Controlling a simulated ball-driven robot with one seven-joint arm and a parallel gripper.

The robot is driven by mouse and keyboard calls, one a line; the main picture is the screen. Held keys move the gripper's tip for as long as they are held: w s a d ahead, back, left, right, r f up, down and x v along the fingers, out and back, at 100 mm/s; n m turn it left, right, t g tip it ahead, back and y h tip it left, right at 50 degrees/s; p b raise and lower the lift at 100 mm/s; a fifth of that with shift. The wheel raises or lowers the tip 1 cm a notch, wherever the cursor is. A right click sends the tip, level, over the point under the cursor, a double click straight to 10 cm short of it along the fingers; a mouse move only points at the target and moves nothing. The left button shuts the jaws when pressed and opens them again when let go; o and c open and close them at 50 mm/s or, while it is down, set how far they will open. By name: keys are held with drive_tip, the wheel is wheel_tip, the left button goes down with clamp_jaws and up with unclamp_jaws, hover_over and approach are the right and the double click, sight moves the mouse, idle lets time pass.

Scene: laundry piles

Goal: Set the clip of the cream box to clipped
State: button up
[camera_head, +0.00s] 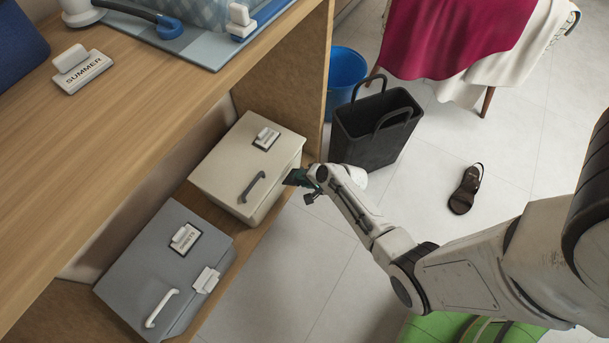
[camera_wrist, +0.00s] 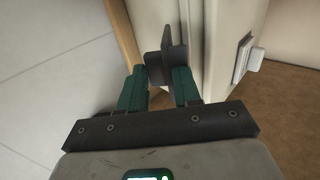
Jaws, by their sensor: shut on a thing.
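The cream box (camera_head: 245,150) sits on the lower shelf, with a label on its lid and a dark grey handle (camera_head: 252,187). My gripper (camera_head: 300,178) is at the box's right front edge. In the wrist view the green fingers (camera_wrist: 163,85) are shut on a dark grey clip (camera_wrist: 168,45) at the edge of the cream box (camera_wrist: 226,30). The fingers cover part of the clip, so I cannot tell whether it is clipped. In the head view the clip is hard to tell from the dark fingers.
A grey box (camera_head: 150,265) with a white handle and clip stands beside the cream box. A black bag (camera_head: 365,145), a blue bin (camera_head: 343,75) and a sandal (camera_head: 466,189) are on the floor. The wooden counter (camera_head: 120,125) overhangs the shelf. Open floor lies in front.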

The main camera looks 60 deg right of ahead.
drive_tip(key=shift+w+a+r+g+p, duration=0.1)
drive_tip(key=shift+w+r+g+p, duration=0.3)
drive_tip(key=shift+g+p, duration=0.55)
drive_tip(key=shift+w+r+g+p, duration=0.2)
drive_tip(key=shift+r+g+p, duration=0.3)
drive_tip(key=shift+p, duration=0.85)
drive_tip(key=shift+w+r+g+p, duration=0.15)
drive_tip(key=shift+w+g+p, duration=0.2)
drive_tip(key=shift+g, duration=0.4)
drive_tip(key=shift+w+r+g+p, duration=0.15)
drive_tip(key=shift+w+g, duration=0.25)
drive_tip(key=shift+g, duration=0.3)
drive_tip(key=shift+a, duration=0.1)
drive_tip(key=o, duration=0.7)
drive_tip(key=shift+o, duration=1.1)
drive_tip(key=shift+w, duration=0.1)
drive_tip(key=shift+r, duration=0.1)
